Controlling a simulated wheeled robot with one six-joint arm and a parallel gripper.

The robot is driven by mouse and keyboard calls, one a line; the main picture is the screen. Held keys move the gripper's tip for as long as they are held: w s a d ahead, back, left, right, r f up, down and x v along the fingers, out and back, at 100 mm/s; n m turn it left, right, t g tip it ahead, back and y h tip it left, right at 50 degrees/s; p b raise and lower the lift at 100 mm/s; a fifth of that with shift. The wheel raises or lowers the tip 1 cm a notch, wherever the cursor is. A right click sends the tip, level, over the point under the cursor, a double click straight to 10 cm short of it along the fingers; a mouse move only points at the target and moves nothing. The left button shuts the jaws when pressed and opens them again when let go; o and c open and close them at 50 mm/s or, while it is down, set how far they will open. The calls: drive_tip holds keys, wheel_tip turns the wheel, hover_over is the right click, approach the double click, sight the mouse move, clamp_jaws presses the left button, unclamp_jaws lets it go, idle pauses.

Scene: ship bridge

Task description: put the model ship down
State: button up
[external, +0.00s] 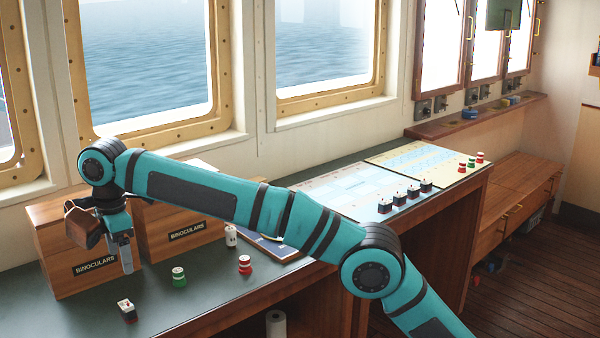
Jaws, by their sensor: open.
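A small model ship (127,311), dark and red below with a white top, sits on the dark green counter (190,313) at the front left. My gripper (125,266) is above and behind it in the picture, pointing down in front of the binocular boxes. It is open, and the ship is apart from it. Only part of the fingers shows clearly. Several similar model ships (400,198) stand in a row on the pale blue chart (335,187) farther right.
Two wooden binocular boxes (60,250) stand behind my gripper. A green-and-white piece (179,277), a red-and-white piece (245,265) and a white piece (231,236) stand on the counter. My arm crosses above the counter. A yellowish chart (440,165) lies farther right.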

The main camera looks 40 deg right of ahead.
drive_tip(key=d+r+m+t+y, duration=0.1)
drive_tip(key=d+r+m+t, duration=0.1)
drive_tip(key=d+r, duration=0.5)
drive_tip(key=d+r+m+t+y, duration=0.1)
drive_tip(key=d+r+m, duration=0.15)
drive_tip(key=d, duration=0.95)
drive_tip(key=s+d+r+m+t, duration=0.2)
drive_tip(key=s+d+r, duration=0.15)
drive_tip(key=d, duration=0.55)
drive_tip(key=s+d+r+m+t, duration=0.2)
drive_tip(key=s+d+t, duration=0.15)
drive_tip(key=d, duration=0.55)
drive_tip(key=s+d+f+m+t, duration=0.2)
drive_tip(key=s+d+m+t, duration=0.25)
drive_tip(key=s+d, duration=0.95)
drive_tip(key=s+d+f+m+t, duration=0.1)
drive_tip(key=s+d+f, duration=0.1)
drive_tip(key=s, duration=0.3)
drive_tip(key=s+d+f+m+t+h, duration=0.1)
drive_tip(key=s+d+f+m, duration=0.1)
drive_tip(key=s+d+f, duration=0.1)
drive_tip(key=s+d+f+m+t+h, duration=0.1)
drive_tip(key=s+d+f+t, duration=0.1)
drive_tip(key=s, duration=0.5)
drive_tip(key=shift+s+d+f+m, duration=0.4)
drive_tip(key=shift+d+f, duration=0.1)
drive_tip(key=shift+d, duration=0.4)
